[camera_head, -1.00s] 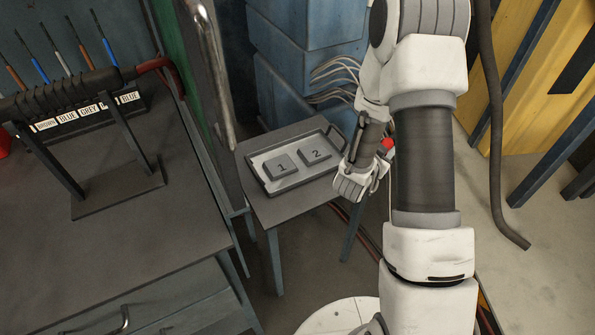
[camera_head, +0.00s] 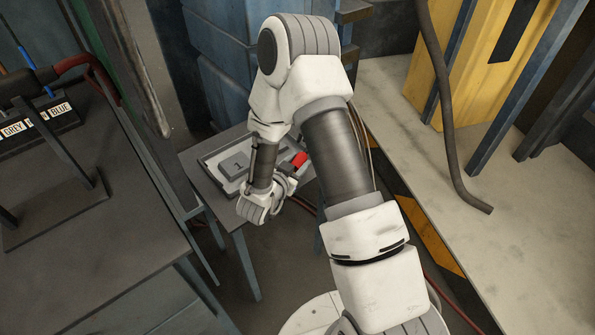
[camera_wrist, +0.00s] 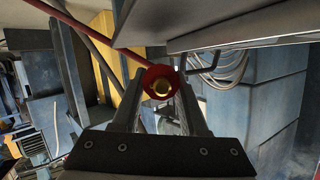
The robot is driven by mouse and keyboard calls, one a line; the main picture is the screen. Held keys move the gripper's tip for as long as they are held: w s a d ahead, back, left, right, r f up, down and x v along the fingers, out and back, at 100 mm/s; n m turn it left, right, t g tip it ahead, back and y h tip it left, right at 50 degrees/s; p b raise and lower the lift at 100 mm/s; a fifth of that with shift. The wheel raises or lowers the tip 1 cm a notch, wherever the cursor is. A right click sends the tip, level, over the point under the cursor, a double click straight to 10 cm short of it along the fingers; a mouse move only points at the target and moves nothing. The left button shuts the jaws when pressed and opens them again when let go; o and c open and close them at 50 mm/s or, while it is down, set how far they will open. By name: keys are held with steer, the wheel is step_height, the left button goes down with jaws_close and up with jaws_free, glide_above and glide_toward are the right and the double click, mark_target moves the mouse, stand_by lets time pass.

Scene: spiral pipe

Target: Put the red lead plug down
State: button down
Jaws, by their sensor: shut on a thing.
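My gripper (camera_wrist: 162,105) is shut on the red lead plug (camera_wrist: 153,76), which shows its round open end with a brass-coloured inside in the wrist view. A raised pad marked 1 (camera_head: 236,164) shows in the tray; the right part of the tray is covered by my arm.
The small grey table (camera_head: 194,156) stands between the workbench (camera_head: 130,250) on the left and blue cabinets (camera_head: 225,60) behind. A labelled cable rack (camera_head: 40,120) stands on the workbench. A dark hose (camera_head: 445,140) hangs by the yellow cabinet (camera_head: 450,60) at the right.

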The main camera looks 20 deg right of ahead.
steer(key=shift+f+b, duration=0.4)
steer(key=shift+f, duration=1.1)
steer(key=shift+f, duration=0.15)
steer(key=shift+f, duration=0.15)
steer(key=c, duration=0.7)
jaws_free()
